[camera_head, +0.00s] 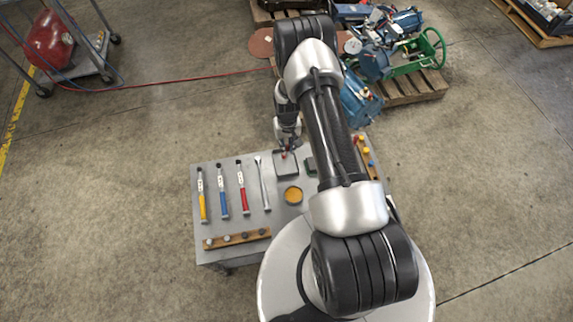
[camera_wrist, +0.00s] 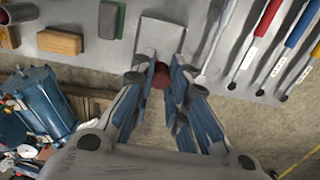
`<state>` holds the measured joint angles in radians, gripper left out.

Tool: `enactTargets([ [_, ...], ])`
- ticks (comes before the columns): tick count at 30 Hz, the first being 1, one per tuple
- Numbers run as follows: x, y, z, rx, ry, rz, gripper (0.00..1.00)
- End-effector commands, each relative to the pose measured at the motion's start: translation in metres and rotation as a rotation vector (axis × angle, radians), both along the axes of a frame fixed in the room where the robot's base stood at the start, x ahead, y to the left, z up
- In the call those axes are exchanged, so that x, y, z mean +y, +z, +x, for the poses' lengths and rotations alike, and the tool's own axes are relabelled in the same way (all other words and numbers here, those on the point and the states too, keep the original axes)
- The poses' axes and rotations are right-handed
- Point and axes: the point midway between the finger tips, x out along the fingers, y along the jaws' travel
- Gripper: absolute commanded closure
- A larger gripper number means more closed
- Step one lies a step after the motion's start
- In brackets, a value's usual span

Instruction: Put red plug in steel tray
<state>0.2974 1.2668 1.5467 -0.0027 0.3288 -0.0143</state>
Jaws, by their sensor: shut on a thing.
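My gripper (camera_head: 287,150) is at the far edge of the grey worktable (camera_head: 230,175), over the steel tray (camera_head: 286,168). It is shut on the red plug (camera_head: 284,155). In the wrist view the red plug (camera_wrist: 161,77) sits between the fingertips of my gripper (camera_wrist: 162,72), its lower part partly hidden by them. The flat, square steel tray (camera_wrist: 160,35) lies just beyond the fingertips. The plug overlaps the tray's edge in the picture; I cannot tell whether it touches the tray.
A dark green block (camera_head: 310,165) and a round dish with yellow contents (camera_head: 293,195) are close by. Wooden racks stand at the front (camera_head: 237,239) and right (camera_head: 372,170). A loaded pallet (camera_head: 415,88) is behind.

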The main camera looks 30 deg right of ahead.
Motion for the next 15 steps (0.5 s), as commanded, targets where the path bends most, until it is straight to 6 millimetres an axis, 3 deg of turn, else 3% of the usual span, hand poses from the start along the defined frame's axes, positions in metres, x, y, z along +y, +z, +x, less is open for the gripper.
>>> enactTargets([
  [1,0.001,-0.021,-0.002,0.004,0.0,0.001,1.0],
  [9,0.001,-0.09,-0.001,0.001,0.0,0.0,1.0],
  [15,0.0,-0.115,0.0,0.0,0.0,0.0,1.0],
])
